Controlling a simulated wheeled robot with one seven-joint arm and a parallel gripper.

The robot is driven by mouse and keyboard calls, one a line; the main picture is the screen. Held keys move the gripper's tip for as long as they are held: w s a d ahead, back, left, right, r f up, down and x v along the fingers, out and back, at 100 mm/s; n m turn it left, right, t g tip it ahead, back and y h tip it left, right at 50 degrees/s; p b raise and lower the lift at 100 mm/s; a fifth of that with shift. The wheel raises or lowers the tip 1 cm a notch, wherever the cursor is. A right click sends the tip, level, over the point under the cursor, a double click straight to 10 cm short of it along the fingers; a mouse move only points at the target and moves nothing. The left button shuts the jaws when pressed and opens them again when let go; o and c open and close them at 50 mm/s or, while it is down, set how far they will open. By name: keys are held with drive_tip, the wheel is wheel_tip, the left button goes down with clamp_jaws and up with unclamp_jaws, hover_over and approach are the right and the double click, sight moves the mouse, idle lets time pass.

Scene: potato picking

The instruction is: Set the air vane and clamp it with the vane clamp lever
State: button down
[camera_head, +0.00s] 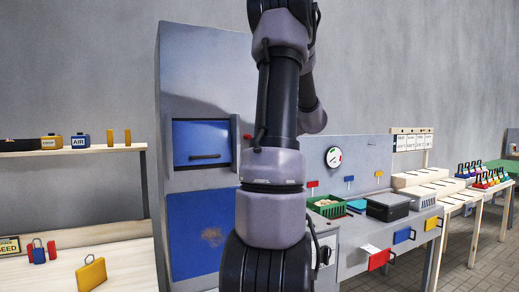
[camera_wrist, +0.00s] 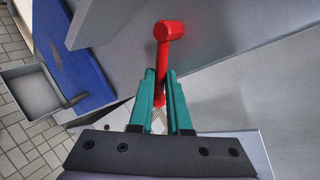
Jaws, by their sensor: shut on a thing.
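In the wrist view, a red lever (camera_wrist: 162,60) with a thick hexagonal head stands out from a grey panel. My gripper (camera_wrist: 161,88) has its two green fingers closed on either side of the red lever's shaft. A small red part also shows low between the fingers. I cannot make out the air vane for certain in either view.
A grey cabinet with a blue door (camera_head: 201,143) stands left of my arm. A bench with a green crate (camera_head: 326,206), a dark box (camera_head: 388,206) and a round gauge (camera_head: 333,157) is to the right. A grey tray (camera_wrist: 32,90) sits left of the panel in the wrist view.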

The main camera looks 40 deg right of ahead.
drive_tip(key=r+n+h, duration=0.1)
drive_tip(key=r+n+g+h, duration=0.1)
drive_tip(key=n+h, duration=0.1)
drive_tip(key=shift+s+d+r, duration=0.1)
drive_tip(key=shift+d+r, duration=0.15)
drive_tip(key=shift+d, duration=0.1)
drive_tip(key=shift+h, duration=0.3)
idle(0.3)
drive_tip(key=c, duration=1.2)
unclamp_jaws()
drive_tip(key=shift+o, duration=0.2)
drive_tip(key=shift+r, duration=0.1)
drive_tip(key=v, duration=1)
drive_tip(key=shift+s+r, duration=0.25)
drive_tip(key=shift+r, duration=0.1)
